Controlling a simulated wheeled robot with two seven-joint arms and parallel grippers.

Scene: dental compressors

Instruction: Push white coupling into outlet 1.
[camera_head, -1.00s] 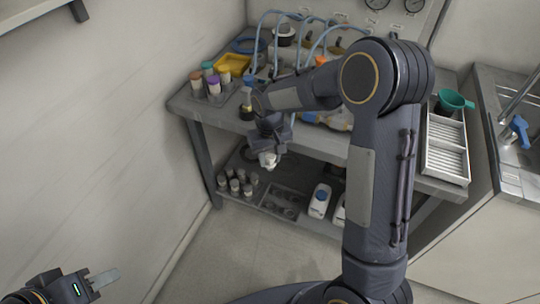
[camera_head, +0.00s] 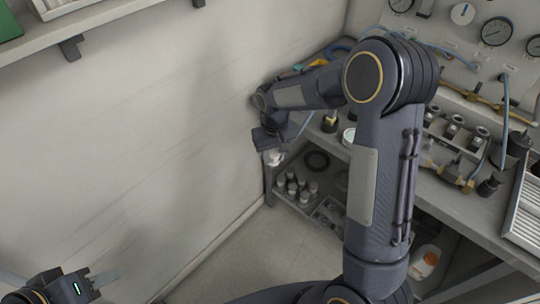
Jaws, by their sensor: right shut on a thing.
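My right gripper (camera_head: 272,142) hangs at the left end of the bench, at the end of my bent arm. It is shut on a white piece (camera_head: 273,158), which shows small below it and looks like the white coupling. The fingers are mostly hidden. The gauge panel (camera_head: 465,45) stands at the back right, with a brass pipe (camera_head: 487,101) below its gauges. I cannot read which outlet is number 1. My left gripper (camera_head: 100,281) is at the bottom left, far from the bench; its finger gap cannot be made out.
The bench (camera_head: 430,185) carries a block of metal fittings (camera_head: 455,132) and a white slatted tray (camera_head: 525,215) at the right. Below, the shelf holds several capped jars (camera_head: 296,187) and a white bottle (camera_head: 424,262). A wall shelf (camera_head: 90,22) is at upper left.

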